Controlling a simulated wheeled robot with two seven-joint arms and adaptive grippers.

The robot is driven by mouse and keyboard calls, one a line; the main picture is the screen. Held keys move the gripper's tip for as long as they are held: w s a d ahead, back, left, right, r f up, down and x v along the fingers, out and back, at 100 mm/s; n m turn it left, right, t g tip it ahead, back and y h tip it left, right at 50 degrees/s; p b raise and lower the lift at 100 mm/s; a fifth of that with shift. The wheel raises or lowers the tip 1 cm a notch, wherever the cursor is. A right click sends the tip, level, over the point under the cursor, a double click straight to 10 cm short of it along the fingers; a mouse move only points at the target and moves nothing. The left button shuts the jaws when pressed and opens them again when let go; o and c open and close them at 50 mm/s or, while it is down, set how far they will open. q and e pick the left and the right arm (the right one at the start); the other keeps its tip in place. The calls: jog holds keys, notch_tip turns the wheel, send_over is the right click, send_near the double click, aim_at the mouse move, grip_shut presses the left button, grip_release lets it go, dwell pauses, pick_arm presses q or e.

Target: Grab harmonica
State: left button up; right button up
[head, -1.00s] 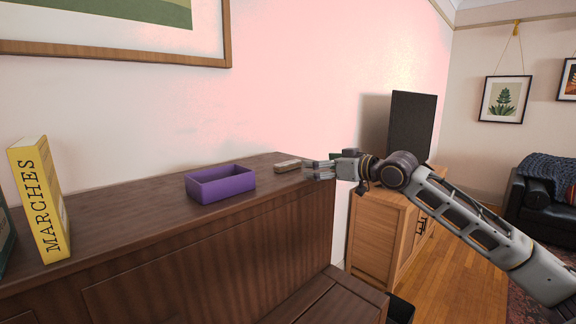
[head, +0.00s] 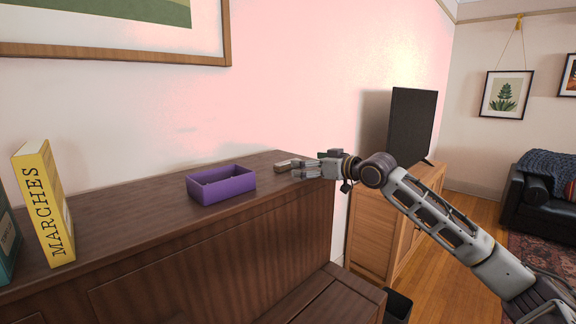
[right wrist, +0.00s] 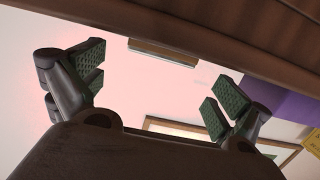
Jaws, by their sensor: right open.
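The harmonica (head: 283,166) is a small, light tan-brown block on top of the dark wooden cabinet (head: 125,215), near its right end. My right gripper (head: 298,169) reaches in from the right, and its fingers hide part of the harmonica in the head view. In the right wrist view, the two padded fingers (right wrist: 150,84) are spread wide with nothing between the pads. The harmonica (right wrist: 163,52) shows there as a brown strip beyond the fingertips, roughly centred between them. My left gripper is not in view.
A purple open box (head: 222,185) stands on the cabinet left of the harmonica. A yellow book (head: 45,205) stands upright at the far left. The pink-white wall is close behind.

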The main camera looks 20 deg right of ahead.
aim_at(287, 161)
jog(key=shift+w+a, duration=0.25)
jog(key=shift+w, duration=0.35)
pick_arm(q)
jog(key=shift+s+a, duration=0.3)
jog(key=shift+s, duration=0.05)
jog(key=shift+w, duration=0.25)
pick_arm(e)
jog(key=shift+w, duration=0.1)
jog(key=shift+w+a, duration=0.2)
jog(key=shift+w, duration=0.1)
jog(key=shift+p+x, duration=0.5)
jog(key=shift+x, duration=0.5)
jog(key=shift+w+a, duration=0.3)
jog(key=shift+w, duration=0.3)
jog(key=shift+w+a+f, duration=0.15)
jog(key=shift+w+f, duration=0.05)
jog(key=shift+w, duration=0.2)
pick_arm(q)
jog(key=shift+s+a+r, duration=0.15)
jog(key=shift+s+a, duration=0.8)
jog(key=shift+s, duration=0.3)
